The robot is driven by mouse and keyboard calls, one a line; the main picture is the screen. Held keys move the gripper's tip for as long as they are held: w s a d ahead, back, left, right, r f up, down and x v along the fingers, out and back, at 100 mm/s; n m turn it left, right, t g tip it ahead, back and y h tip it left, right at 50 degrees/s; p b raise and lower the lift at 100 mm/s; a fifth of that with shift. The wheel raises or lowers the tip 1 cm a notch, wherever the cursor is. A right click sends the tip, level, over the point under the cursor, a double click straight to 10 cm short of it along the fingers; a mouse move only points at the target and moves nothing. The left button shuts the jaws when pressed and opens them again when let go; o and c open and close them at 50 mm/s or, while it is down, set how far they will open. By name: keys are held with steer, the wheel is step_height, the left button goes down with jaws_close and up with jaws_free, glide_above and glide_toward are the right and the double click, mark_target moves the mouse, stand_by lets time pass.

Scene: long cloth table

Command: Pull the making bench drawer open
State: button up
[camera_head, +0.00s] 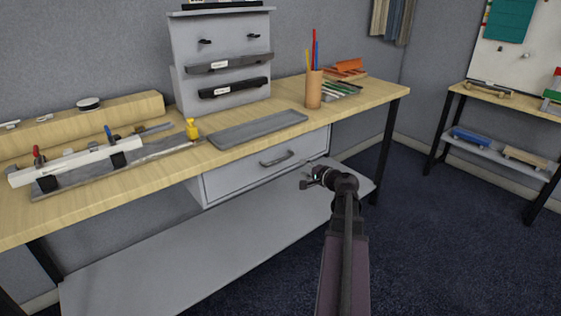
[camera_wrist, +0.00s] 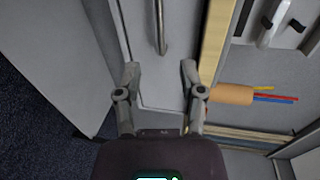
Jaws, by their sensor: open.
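The making bench drawer (camera_head: 236,181) is a grey-white box front under the wooden bench top, and it looks shut. Its dark grey bar handle (camera_head: 278,159) is on the middle of the front. My gripper (camera_head: 305,177) is in front of the drawer, a little right of and below the handle in the head view. In the wrist view the two fingers of my gripper (camera_wrist: 160,75) are spread apart with nothing between them. The handle (camera_wrist: 160,28) shows ahead of the fingertips, apart from them, with the drawer front (camera_wrist: 136,42) behind it.
The bench top (camera_head: 366,97) carries a grey tray (camera_head: 245,130), a pencil cup (camera_head: 314,90) and a grey rack (camera_head: 188,50). A lower shelf (camera_head: 190,252) runs under the drawer. A dark bench leg (camera_head: 384,150) stands at the right. Open floor lies in front.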

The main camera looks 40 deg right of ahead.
steer(key=b+x, duration=0.2)
steer(key=x, duration=1.1)
steer(key=shift+w+b, duration=0.4)
jaws_close()
